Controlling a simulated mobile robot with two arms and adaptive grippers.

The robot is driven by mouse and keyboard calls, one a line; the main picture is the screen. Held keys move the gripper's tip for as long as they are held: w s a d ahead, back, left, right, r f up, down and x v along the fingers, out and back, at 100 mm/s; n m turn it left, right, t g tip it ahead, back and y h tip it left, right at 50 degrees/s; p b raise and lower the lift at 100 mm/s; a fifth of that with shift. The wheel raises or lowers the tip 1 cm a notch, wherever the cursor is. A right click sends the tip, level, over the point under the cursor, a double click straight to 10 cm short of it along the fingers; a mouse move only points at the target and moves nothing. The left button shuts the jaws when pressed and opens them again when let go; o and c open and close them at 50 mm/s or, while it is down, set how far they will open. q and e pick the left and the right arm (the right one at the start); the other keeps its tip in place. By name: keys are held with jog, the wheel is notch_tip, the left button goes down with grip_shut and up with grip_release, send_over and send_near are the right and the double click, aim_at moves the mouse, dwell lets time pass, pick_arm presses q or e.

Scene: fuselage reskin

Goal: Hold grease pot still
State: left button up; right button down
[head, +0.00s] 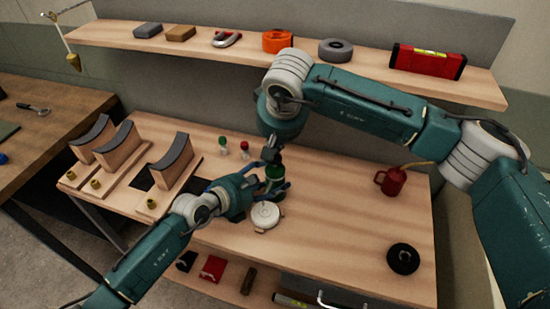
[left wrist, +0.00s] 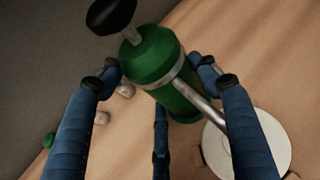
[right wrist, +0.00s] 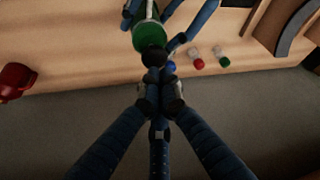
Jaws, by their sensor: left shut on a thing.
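The green grease pot (head: 275,172) stands on the wooden bench, with a metal band around it and a black knob on top (left wrist: 110,14). My left gripper (head: 275,187) is shut around its body; the left wrist view shows blue fingers on both sides of the pot (left wrist: 160,75). My right gripper (right wrist: 156,92) comes from above, its fingertips close together just at the black knob (right wrist: 154,56). I cannot tell whether they touch or grip it. In the head view the fingers partly hide the pot.
A white round lidded pot (head: 265,216) stands right beside the left gripper. Small red-capped (head: 245,148) and green-capped (head: 222,141) bottles are behind. A red mug (head: 392,181) and a black disc (head: 403,258) are to the right. A shelf (head: 200,46) runs above the bench.

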pick_arm(q)
jog(key=shift+s+f, duration=0.15)
jog(key=shift+f, duration=0.2)
pick_arm(e)
jog(key=shift+f, duration=0.45)
jog(key=shift+f, duration=0.75)
jog(key=shift+r, duration=1.15)
jog(key=shift+f, duration=1.15)
jog(key=shift+r, duration=1.15)
